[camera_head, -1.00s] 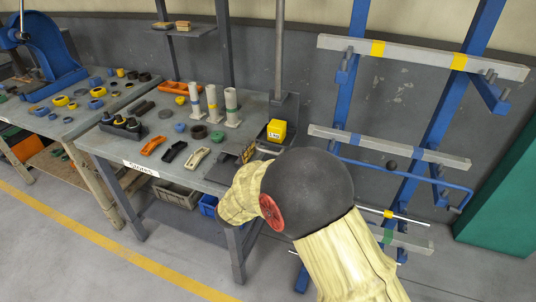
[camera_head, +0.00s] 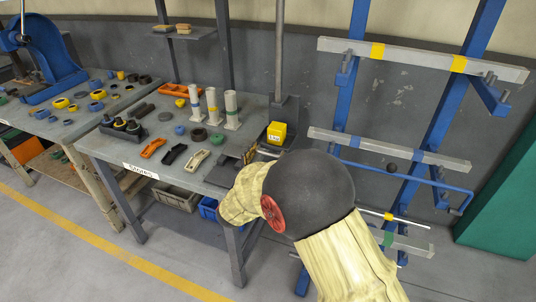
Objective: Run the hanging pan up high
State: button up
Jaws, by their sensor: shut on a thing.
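My arm, with pale sleeves and a black ball-shaped joint (camera_head: 307,195), fills the lower middle of the view. Its far sleeve (camera_head: 243,193) reaches to the front right corner of the workbench (camera_head: 110,152). My gripper is not visible; the arm hides what lies behind the joint. I cannot make out a hanging pan. A tall grey post (camera_head: 279,50) stands at the bench's right end, with a yellow block (camera_head: 277,133) near its foot. A short pale bar (camera_head: 268,151) shows just above the joint, its right end hidden.
A blue rack (camera_head: 356,90) with grey bars stands to the right, with a bent blue rod (camera_head: 425,180) across it. Upright cylinders (camera_head: 231,110) and several small parts crowd the bench. A blue press (camera_head: 50,55) stands far left. Floor at the lower left is clear.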

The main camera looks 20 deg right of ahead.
jog(key=c, duration=0.5)
jog(key=shift+o, duration=0.2)
notch_tip(320, 180, up, 41)
jog(key=p, duration=2.7)
jog(key=shift+p, duration=0.3)
jog(key=o, duration=1.4)
jog(key=shift+f, duration=0.1)
